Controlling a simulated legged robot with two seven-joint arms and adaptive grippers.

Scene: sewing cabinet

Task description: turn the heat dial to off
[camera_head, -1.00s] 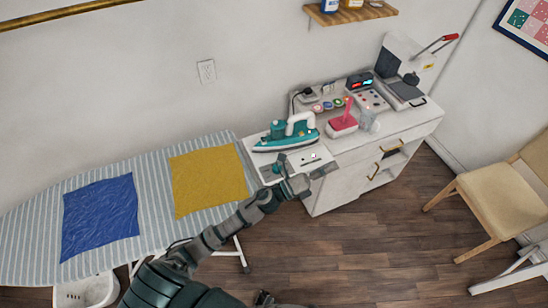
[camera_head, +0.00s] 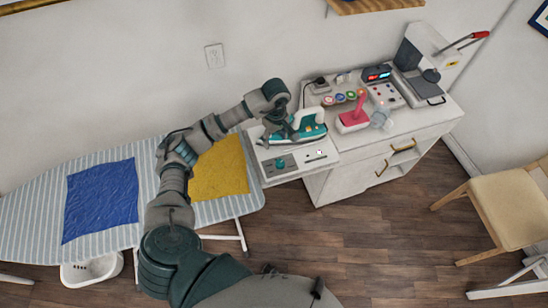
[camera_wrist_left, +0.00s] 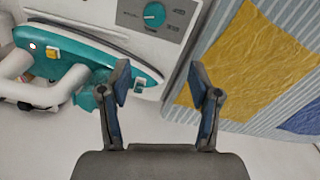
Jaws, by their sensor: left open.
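In the head view the dial (camera_head: 281,163) sits on the light panel in front of the iron. My left gripper (camera_wrist_left: 160,80) is open and empty. Its two fingers point toward the panel, with the dial beyond and between them, apart from it. In the head view my left wrist is raised above the iron and the fingers are hard to make out. My right gripper is not in view.
A teal and white iron (camera_head: 310,131) lies just behind the panel, close to my left gripper. A striped ironing board (camera_head: 151,183) with yellow (camera_head: 222,168) and blue (camera_head: 100,198) cloths is to the left.

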